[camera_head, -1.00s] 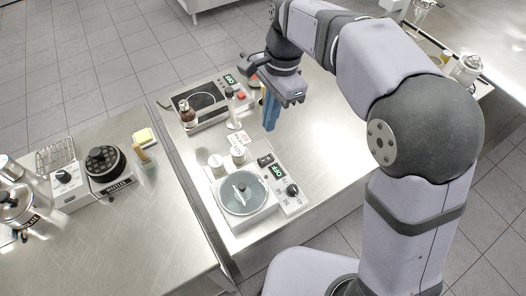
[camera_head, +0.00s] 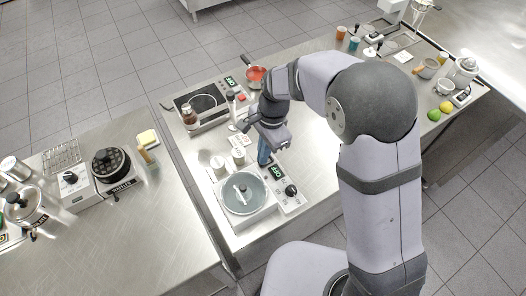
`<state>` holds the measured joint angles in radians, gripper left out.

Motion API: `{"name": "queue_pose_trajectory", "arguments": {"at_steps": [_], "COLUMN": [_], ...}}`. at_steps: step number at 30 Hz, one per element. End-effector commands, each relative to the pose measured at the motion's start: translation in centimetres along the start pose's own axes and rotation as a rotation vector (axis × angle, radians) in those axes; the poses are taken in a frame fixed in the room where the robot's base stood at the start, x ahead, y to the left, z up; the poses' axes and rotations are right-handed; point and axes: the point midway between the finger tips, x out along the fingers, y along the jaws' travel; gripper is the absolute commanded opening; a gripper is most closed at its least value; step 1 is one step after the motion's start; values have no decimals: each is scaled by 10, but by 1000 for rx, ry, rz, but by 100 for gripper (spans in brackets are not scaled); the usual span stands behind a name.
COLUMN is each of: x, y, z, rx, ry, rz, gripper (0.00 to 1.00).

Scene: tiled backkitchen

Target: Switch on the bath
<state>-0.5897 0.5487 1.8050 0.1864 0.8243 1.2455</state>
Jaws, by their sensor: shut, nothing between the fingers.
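The bath (camera_head: 243,204) is a pale unit with a round, clear-lidded basin near the front of the middle steel counter. Its control panel on the right side carries a green-lit display (camera_head: 278,172) and a black knob (camera_head: 291,190). In the earlier view a small dark switch shows at the panel's back end. My gripper (camera_head: 263,160) has blue fingers, shut and empty, pointing down at that back end. The fingers now hide the switch, and I cannot tell whether they touch it. The display's small text is hard to read.
White containers (camera_head: 218,163) stand just behind the bath. A waffle iron (camera_head: 110,163) sits on the left counter. The counter right of the panel is clear.

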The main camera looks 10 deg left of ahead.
Motion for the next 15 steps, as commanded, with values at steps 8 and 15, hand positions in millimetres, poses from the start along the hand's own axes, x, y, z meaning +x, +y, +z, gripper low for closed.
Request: {"name": "queue_pose_trajectory", "arguments": {"at_steps": [8,15], "x": [3,11], "y": [0,0], "z": [0,4], "rx": [0,-1], "ry": [0,-1], "rz": [-1,3], "gripper": [0,0]}}
